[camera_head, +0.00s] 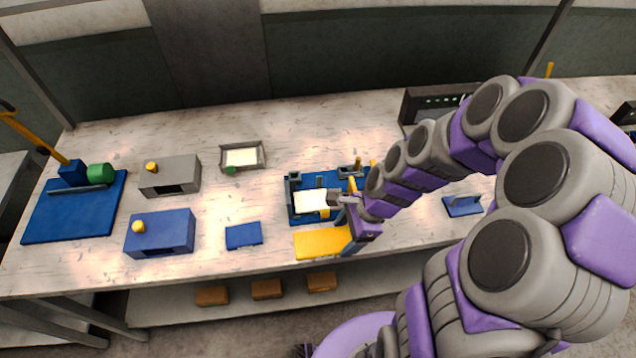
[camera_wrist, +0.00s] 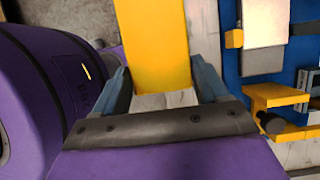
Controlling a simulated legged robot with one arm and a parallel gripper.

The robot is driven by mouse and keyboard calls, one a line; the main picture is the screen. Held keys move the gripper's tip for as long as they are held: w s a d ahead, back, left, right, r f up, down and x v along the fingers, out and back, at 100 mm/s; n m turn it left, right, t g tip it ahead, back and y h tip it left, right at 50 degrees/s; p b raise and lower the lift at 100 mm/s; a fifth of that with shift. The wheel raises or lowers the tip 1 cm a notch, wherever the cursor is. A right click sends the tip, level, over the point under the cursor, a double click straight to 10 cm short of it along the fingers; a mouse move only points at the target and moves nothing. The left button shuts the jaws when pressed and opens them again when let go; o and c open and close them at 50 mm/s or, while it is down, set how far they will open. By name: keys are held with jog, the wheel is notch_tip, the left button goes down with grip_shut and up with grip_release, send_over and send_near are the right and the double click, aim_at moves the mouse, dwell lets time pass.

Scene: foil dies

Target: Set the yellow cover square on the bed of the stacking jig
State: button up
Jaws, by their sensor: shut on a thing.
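The yellow cover (camera_head: 320,243) is a flat plate near the front edge of the bench. My gripper (camera_head: 351,243) is shut on its right end. In the wrist view the cover (camera_wrist: 152,40) runs between the two blue-grey fingers. I cannot tell whether it rests on the bench or hangs just above it. The stacking jig (camera_head: 295,217) is a blue base with grey corner guides and a pale sheet (camera_head: 309,202) on its bed. It lies just behind the cover, and my wrist hides part of its right side. The jig (camera_wrist: 268,90) also shows at the right of the wrist view.
A small blue plate (camera_head: 244,235) lies left of the cover. A grey tray (camera_head: 262,154) with a pale sheet stands farther back. Blue (camera_head: 165,235) and grey (camera_head: 175,175) boxes with yellow knobs stand left. A yellow bracket with a dark knob (camera_wrist: 272,122) is beside the jig.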

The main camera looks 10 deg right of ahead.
jog(key=w+b, duration=0.1)
jog(key=w, duration=0.4)
jog(key=w+d+f+b, duration=0.1)
jog(key=w, duration=1)
jog(key=shift+d+f+b, duration=0.25)
jog(key=shift+d+b, duration=0.05)
jog(key=shift+b, duration=0.1)
jog(key=shift+w+f, duration=0.1)
jog(key=shift+f, duration=0.2)
notch_tip(320, 180, down, 3)
jog(key=shift+b, duration=0.75)
jog(key=shift+r, duration=0.1)
jog(key=o, duration=1.2)
jog(key=shift+c, duration=0.2)
